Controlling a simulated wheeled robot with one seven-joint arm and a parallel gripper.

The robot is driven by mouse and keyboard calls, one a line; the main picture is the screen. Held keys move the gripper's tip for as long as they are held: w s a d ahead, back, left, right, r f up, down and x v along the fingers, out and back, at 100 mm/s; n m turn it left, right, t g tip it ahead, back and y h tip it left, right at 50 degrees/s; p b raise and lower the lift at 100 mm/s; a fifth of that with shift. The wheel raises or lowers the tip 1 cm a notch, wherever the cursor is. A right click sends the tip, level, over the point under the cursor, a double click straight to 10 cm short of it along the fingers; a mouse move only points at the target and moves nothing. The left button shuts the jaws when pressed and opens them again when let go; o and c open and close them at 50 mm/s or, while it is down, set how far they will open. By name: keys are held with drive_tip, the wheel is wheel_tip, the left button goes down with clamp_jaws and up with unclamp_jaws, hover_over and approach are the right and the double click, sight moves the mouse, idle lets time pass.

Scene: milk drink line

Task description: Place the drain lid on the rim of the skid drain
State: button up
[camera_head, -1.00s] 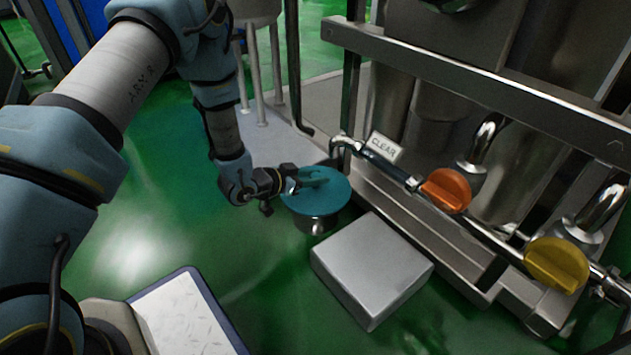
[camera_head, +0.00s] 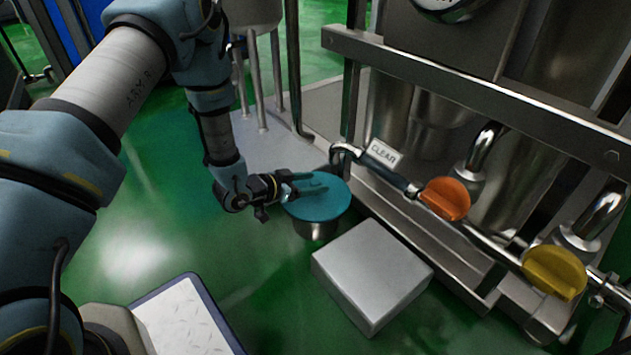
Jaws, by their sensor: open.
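The drain lid (camera_head: 320,205) is a flat teal disc. It lies about level over the top of the skid drain (camera_head: 316,229), a short metal cylinder that stands on the green floor. The lid hides the drain's rim, so I cannot tell whether it touches all round. My gripper (camera_head: 312,184) comes in from the left, with its teal fingers open just above the lid's upper side. The fingers nearly match the lid in colour, so any contact between them is hard to make out.
A grey metal block (camera_head: 371,276) stands on the floor right of the drain. The steel skid has a pipe with an orange handle (camera_head: 445,198), a yellow handle (camera_head: 554,272) and a CLEAR tag (camera_head: 384,154). A drain spout hangs close behind the lid.

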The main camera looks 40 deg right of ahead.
drive_tip(key=p+v, duration=0.4)
drive_tip(key=v, duration=0.6)
drive_tip(key=shift+a+r, duration=0.2)
drive_tip(key=shift+a, duration=0.1)
drive_tip(key=w+a+r+n+t+y, duration=0.5)
drive_tip(key=w+a, duration=0.4)
drive_tip(key=w, duration=0.4)
drive_tip(key=w+a+r+n+t+y, duration=0.1)
drive_tip(key=w+a+r+n+y, duration=0.2)
drive_tip(key=a, duration=0.5)
drive_tip(key=a+r+n+y, duration=0.2)
drive_tip(key=a+r, duration=0.3)
drive_tip(key=a, duration=0.2)
drive_tip(key=s+a+r+n+g+y, duration=0.3)
drive_tip(key=s+a+r+n, duration=0.4)
drive_tip(key=s+a, duration=0.5)
wheel_tip(320, 180, up, 2)
drive_tip(key=shift+s+a+r+g, duration=0.1)
drive_tip(key=shift+s+a+g, duration=0.25)
drive_tip(key=shift+a, duration=0.65)
